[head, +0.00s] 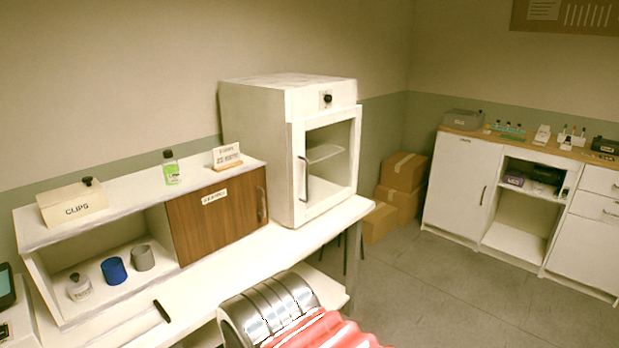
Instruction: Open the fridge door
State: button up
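The fridge (258,150) is a white box-shaped cabinet at the right end of the white bench. Its door (326,208) has a white frame around a clear pane and looks shut. A dark upright handle (303,179) runs along the left side of the door. A shelf shows through the pane, and the inside looks empty. A black knob (328,99) sits on the panel above the door. My gripper is not in view; only a silver and red part, which looks like my arm, shows at the bottom, in front of the bench.
The bench (215,280) is bare in front of the fridge. To the left stands a shelf unit (130,228) with a brown sliding panel, a clips box (72,203) and a green bottle (171,172). Cardboard boxes (402,172) lie behind right. Open floor (440,290) lies to the right.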

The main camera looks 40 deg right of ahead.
aim_at(299, 215)
jog(key=z, duration=0.05)
jog(key=i, duration=0.95)
jog(key=u, duration=0.1)
